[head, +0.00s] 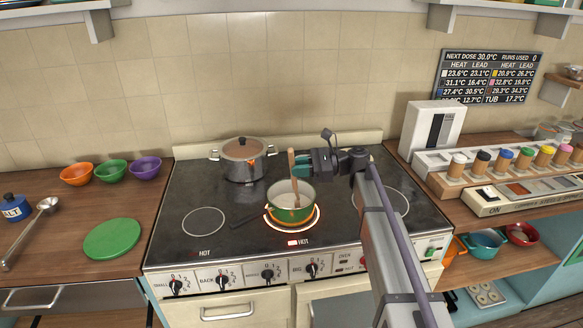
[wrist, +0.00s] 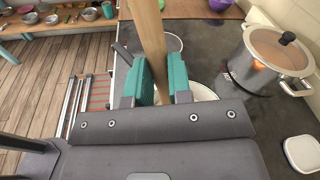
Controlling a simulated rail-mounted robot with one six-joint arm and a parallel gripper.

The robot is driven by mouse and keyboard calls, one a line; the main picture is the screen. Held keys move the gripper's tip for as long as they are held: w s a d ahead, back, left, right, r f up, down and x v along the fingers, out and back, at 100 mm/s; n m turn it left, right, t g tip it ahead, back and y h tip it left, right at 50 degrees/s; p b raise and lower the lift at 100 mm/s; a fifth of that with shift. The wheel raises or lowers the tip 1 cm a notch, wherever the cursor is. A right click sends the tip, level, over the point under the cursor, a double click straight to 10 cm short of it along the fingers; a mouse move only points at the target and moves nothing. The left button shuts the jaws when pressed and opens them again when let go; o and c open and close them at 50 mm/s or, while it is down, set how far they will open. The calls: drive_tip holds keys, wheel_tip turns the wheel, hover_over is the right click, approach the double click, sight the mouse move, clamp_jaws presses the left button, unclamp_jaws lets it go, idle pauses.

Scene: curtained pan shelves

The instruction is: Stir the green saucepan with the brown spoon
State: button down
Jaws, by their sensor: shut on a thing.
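The green saucepan (head: 289,210) stands on the glowing front burner in the head view, its dark handle pointing left. The brown spoon (head: 293,168) stands nearly upright with its lower end inside the saucepan. My gripper (head: 303,165) comes from the right and is shut on the spoon's upper shaft, above the saucepan. In the wrist view the spoon (wrist: 151,45) runs between my gripper's teal fingers (wrist: 160,80). The spoon's lower end and most of the saucepan are hidden there behind my gripper.
A lidded steel pot (head: 243,160) stands on the back left burner. Bowls (head: 112,170), a green disc (head: 112,239) and a ladle (head: 32,228) lie on the left counter. A rack of capped jars (head: 505,163) stands on the right. The front left burner (head: 203,221) is empty.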

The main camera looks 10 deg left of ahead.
drive_tip(key=shift+w+a, duration=0.8)
drive_tip(key=shift+a, duration=0.3)
idle(0.3)
